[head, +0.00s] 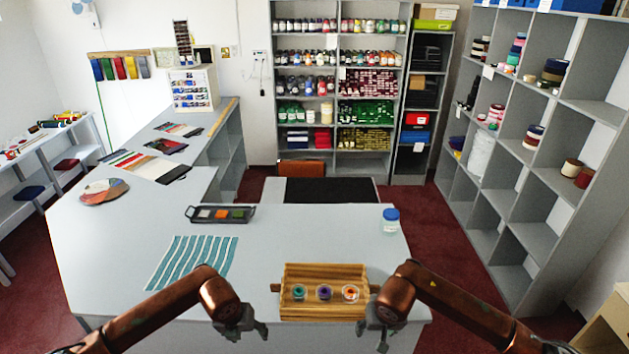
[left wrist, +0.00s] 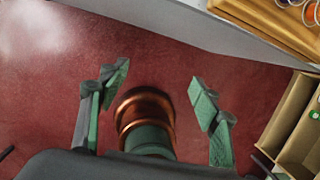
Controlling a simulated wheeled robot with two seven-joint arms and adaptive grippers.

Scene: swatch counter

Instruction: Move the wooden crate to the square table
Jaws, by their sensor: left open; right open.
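The wooden crate (head: 322,313) sits on the front edge of the grey counter, with a small handle at each end. It holds three small glass jars (head: 325,292) with teal, purple and orange contents. Part of the crate (left wrist: 262,18) also shows at the top right of the left wrist view. My left gripper (head: 247,330) is open and empty, left of the crate and apart from it; its fingers (left wrist: 158,85) show over the red floor. My right gripper (head: 377,336) is open, close to the crate's right end; contact is unclear. I cannot tell which surface is the square table.
On the counter (head: 300,226) are a striped cloth (head: 192,262), a dark tray (head: 220,214) and a blue-lidded jar (head: 390,221). A black-topped surface (head: 331,190) stands behind. Shelves (head: 540,150) line the right; light wooden furniture (head: 606,325) is at lower right. Red floor lies between.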

